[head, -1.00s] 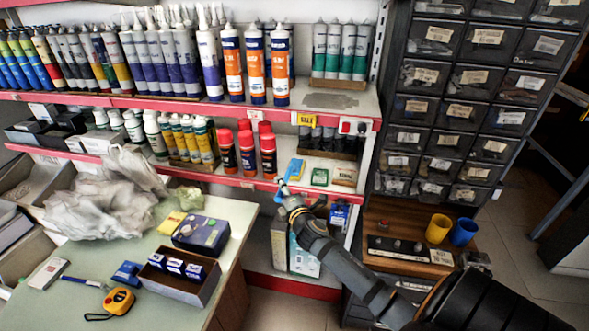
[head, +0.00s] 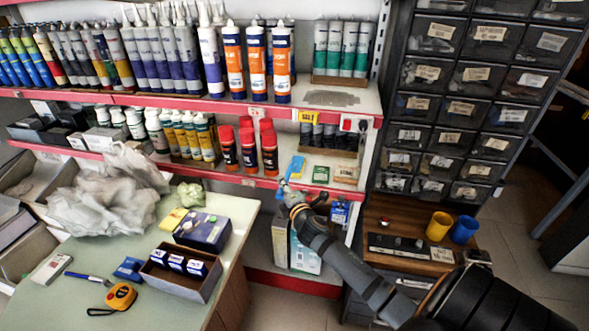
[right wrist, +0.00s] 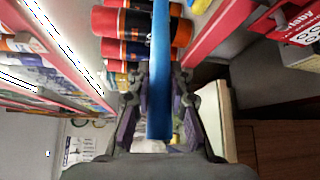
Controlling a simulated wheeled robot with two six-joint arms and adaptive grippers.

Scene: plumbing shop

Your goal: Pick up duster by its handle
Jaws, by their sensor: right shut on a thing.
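The duster (head: 296,168) lies at the front edge of the lower red-edged shelf, to the right of the red-capped bottles. It looks blue with a yellow part, and its blue handle points out toward me. My right gripper (head: 289,195) is at the shelf edge, at the handle's near end. In the right wrist view, the blue handle (right wrist: 160,65) runs between the two fingers of the right gripper (right wrist: 160,100), which is shut on it. The duster's far end is cut off in that view. My left gripper is not in view.
Red-capped bottles (head: 248,148) stand close left of the duster, and a small green box (head: 320,174) lies to its right. The upper shelf (head: 340,98) overhangs it. A table (head: 60,300) with a tape measure (head: 121,296) is at the lower left.

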